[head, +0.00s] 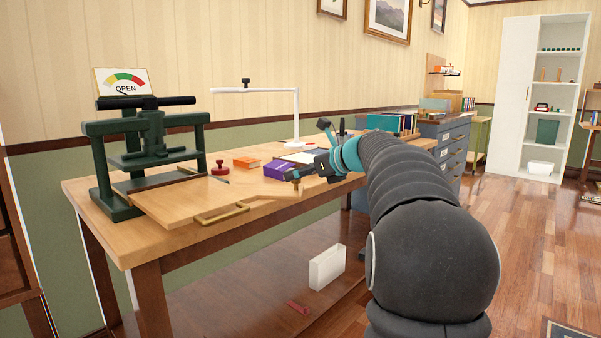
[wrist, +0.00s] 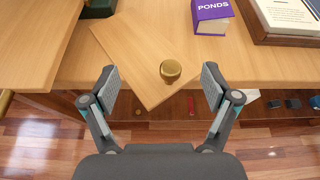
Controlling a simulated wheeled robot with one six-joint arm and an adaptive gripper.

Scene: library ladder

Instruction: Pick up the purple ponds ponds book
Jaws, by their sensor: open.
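The purple book (head: 285,168) lies on the wooden workbench, just left of my gripper in the head view. In the wrist view the purple book (wrist: 212,14) is at the top, right of centre, with "PONDS" in white on its cover and pale page edges. My gripper (wrist: 158,84) is open and empty. Its fingers point toward the bench edge, and the book is beyond the right finger. In the head view my gripper (head: 307,155) is at the bench, close beside the book, and the arm hides part of the bench behind it.
A round brass knob (wrist: 170,69) is on a board between my fingers. A framed tray (wrist: 290,25) is right of the book.

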